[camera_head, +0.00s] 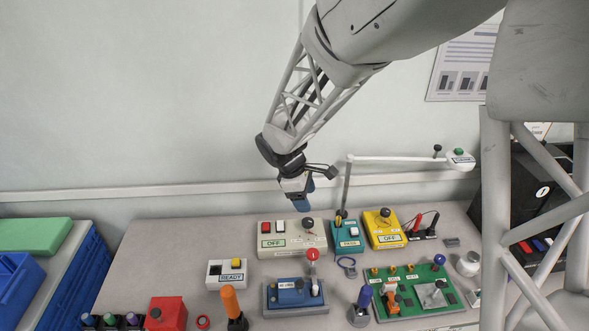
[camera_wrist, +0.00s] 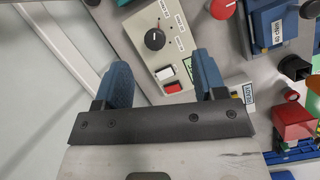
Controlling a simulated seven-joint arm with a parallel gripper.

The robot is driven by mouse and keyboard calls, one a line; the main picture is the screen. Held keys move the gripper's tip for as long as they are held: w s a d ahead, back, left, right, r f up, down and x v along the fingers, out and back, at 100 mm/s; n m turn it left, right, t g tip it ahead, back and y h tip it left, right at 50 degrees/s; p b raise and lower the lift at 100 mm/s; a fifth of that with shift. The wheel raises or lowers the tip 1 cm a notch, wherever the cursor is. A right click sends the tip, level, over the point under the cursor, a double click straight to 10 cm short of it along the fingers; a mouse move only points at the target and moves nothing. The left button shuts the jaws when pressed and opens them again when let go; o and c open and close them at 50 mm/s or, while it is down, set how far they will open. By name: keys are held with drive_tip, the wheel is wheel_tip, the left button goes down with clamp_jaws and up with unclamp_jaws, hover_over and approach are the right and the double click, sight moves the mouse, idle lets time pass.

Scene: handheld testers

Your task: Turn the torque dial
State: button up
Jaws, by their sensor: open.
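The same dial (camera_wrist: 155,39) shows in the wrist view, above a white and a red button. Another dark knob (camera_head: 385,212) sits on a yellow box (camera_head: 378,240). My gripper (camera_head: 303,188) is above and behind the grey box. In the wrist view its blue fingers (camera_wrist: 162,65) are apart, with nothing between them, and the dial lies beyond the fingertips.
A teal box (camera_head: 347,246) with a post and a horizontal white arm (camera_head: 405,159) stands right of the grey box. A blue tester (camera_head: 285,298) with a red-ball lever is in front. A green board (camera_head: 420,300) is at the front right. The wall is close behind.

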drive_tip(key=n, duration=0.2)
approach(307, 221)
drive_tip(key=shift+w+f+h, duration=0.1)
drive_tip(key=shift+f+h, duration=0.2)
drive_tip(key=shift+f, duration=0.35)
drive_tip(key=shift+x, duration=3.9)
drive_tip(key=c, duration=0.9)
